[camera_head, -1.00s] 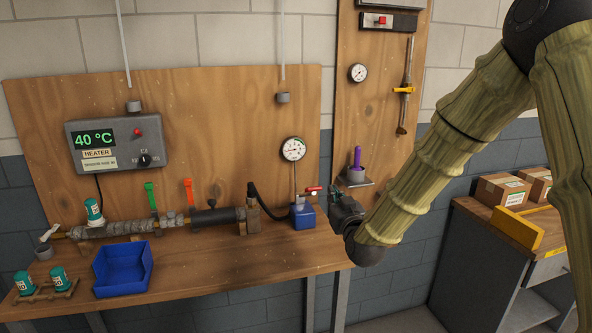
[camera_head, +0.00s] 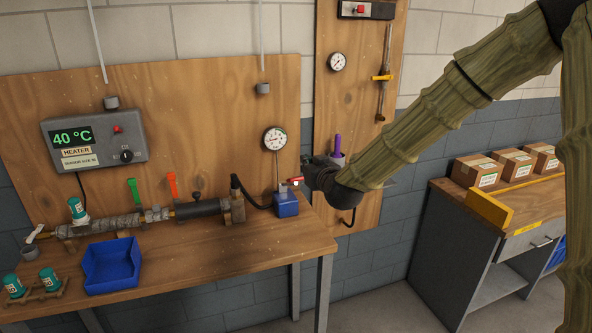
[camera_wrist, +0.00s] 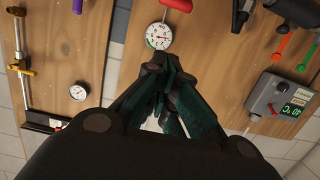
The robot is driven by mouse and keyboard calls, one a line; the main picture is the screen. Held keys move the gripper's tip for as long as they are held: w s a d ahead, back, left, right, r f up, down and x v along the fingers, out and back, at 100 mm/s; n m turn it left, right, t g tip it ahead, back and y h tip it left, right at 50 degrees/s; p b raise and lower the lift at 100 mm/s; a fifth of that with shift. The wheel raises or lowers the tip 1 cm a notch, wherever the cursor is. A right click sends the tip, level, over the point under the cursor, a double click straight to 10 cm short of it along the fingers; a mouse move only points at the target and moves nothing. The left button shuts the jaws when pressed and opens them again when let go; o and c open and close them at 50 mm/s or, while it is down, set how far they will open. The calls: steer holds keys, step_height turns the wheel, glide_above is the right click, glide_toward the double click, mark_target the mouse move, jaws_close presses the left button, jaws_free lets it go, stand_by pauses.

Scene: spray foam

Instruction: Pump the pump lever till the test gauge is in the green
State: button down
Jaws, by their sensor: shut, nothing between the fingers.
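The pump is a small blue box (camera_head: 286,206) at the right end of the workbench. Its red pump lever handle (camera_head: 295,180) sticks out above it, and its red end also shows at the top of the wrist view (camera_wrist: 178,4). The round white test gauge (camera_head: 275,138) stands above the pump and shows in the wrist view (camera_wrist: 159,36); its needle is too small to read surely. My gripper (camera_head: 307,170) is shut and empty, just right of and slightly above the lever. I cannot tell whether it touches the lever.
A black hose (camera_head: 250,198) joins the pump to pipework along the bench. A heater box (camera_head: 95,141) hangs behind. A blue bin (camera_head: 111,266) sits at the front left. A purple-handled tool (camera_head: 338,145) stands on the panel behind my gripper. A cabinet with boxes (camera_head: 478,171) is at right.

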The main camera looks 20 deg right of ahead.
steer(key=shift+w, duration=0.15)
steer(key=w+p, duration=0.1)
steer(key=w, duration=0.2)
steer(key=w+f+p, duration=0.1)
steer(key=w, duration=0.2)
steer(key=w+p, duration=0.1)
steer(key=w, duration=0.2)
steer(key=shift+a+f+p, duration=0.15)
steer(key=shift+f+p, duration=0.1)
steer(key=shift+p, duration=0.05)
steer(key=shift+w+f, duration=0.25)
steer(key=shift+f, duration=0.05)
steer(key=shift+s+f+p, duration=0.45)
steer(key=shift+s+f, duration=0.05)
steer(key=shift+f, duration=0.3)
steer(key=shift+s+f+p, duration=0.45)
steer(key=shift+s+f, duration=0.05)
steer(key=shift+f, duration=0.3)
steer(key=shift+f, duration=0.15)
